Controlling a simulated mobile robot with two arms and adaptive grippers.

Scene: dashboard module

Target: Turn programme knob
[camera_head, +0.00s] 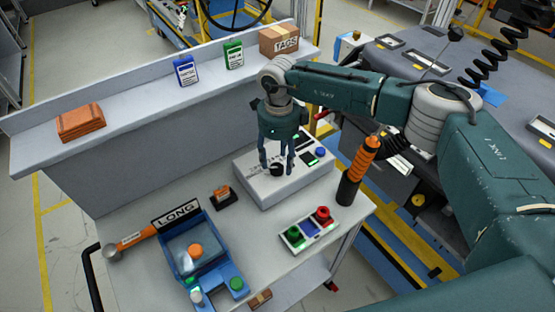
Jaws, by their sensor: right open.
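The programme knob (277,170) is a black round knob on top of a light grey control box (262,191) on the workbench. The box also carries a blue button (320,152) and small dark displays with green light. My right gripper (278,168) points down over the knob, with its two dark fingers apart and open. One finger is left of the knob and one is right of it. I cannot tell whether they touch it. My left gripper is not in view.
An orange-handled tool (360,165) stands in a black holder right of the box. A panel with green and red buttons (310,233) lies in front. A shelf (140,111) runs behind.

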